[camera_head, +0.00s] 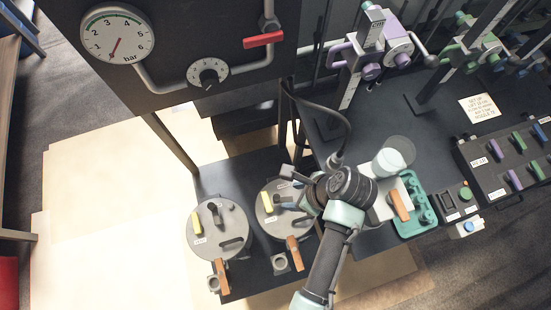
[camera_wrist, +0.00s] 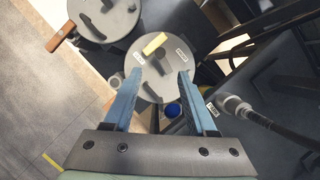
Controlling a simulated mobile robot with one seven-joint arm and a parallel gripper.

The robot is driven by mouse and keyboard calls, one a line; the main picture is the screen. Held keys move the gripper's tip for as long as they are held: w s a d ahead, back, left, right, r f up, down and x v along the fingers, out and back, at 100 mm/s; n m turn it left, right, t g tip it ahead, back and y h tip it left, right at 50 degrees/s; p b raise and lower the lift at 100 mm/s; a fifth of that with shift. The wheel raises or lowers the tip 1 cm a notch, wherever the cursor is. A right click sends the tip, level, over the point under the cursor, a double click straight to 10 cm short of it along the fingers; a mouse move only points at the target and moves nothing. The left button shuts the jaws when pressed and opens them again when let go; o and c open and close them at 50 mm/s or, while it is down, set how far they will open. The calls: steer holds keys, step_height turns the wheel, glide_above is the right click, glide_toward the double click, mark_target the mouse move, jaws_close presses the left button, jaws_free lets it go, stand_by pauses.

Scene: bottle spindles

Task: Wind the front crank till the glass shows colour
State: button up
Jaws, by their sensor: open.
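Two round grey drums stand side by side on a dark low bench, a left one (camera_head: 218,230) and a right one (camera_head: 268,222). My gripper (camera_head: 286,203) is open and empty above the right drum. In the wrist view its blue fingers (camera_wrist: 156,78) flank that drum's lid (camera_wrist: 158,83), beside its dark crank (camera_wrist: 156,66).
A gauge (camera_head: 117,35), a dial valve (camera_head: 208,73) and a red lever (camera_head: 263,40) are on the panel above. A cable loops behind my wrist.

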mark_target(277, 197)
steer(key=x, duration=1.2)
steer(key=shift+w+f, duration=0.1)
jaws_close()
